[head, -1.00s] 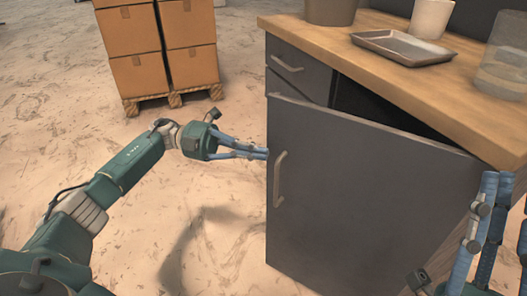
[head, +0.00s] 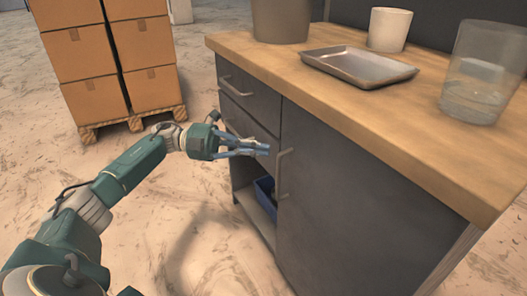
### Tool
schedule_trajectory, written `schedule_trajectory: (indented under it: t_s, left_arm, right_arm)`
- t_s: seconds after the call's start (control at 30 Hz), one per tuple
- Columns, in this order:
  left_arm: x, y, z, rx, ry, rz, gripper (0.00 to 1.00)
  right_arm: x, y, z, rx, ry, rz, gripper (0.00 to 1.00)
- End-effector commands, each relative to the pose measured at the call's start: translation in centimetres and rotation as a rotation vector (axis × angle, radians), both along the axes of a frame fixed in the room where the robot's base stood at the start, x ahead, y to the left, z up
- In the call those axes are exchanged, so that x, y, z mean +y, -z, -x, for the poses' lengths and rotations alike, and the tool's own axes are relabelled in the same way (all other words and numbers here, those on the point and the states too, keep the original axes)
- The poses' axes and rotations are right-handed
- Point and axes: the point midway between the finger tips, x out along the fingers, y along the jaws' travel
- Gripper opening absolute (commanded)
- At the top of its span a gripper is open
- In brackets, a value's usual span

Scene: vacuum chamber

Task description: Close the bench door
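My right gripper is out of view.
The benchtop (head: 300,85) carries a tray (head: 358,67), a white cup (head: 389,29), a clear glass (head: 482,75) and a brown pot (head: 281,20). Left of the door are drawers (head: 236,88) above an open shelf with a blue bin (head: 266,192). Stacked boxes (head: 145,50) stand on a pallet (head: 130,124).

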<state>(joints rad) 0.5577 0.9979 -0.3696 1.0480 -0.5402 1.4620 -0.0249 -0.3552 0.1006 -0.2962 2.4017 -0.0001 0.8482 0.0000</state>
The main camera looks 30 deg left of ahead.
Motion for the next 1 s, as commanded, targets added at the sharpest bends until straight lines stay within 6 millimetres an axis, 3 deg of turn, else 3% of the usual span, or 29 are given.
schedule_trajectory:
  t_s: [0.53, 1.0]
  left_arm:
    - [0.9, 0.0, 0.2, -0.001, -0.004, -0.001, 0.0]
    - [9.5, -0.1, 3.5, -0.003, -0.006, 0.001, 0.0]
  right_arm:
    - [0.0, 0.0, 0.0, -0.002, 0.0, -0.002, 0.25]
    - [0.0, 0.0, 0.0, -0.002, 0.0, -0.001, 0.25]
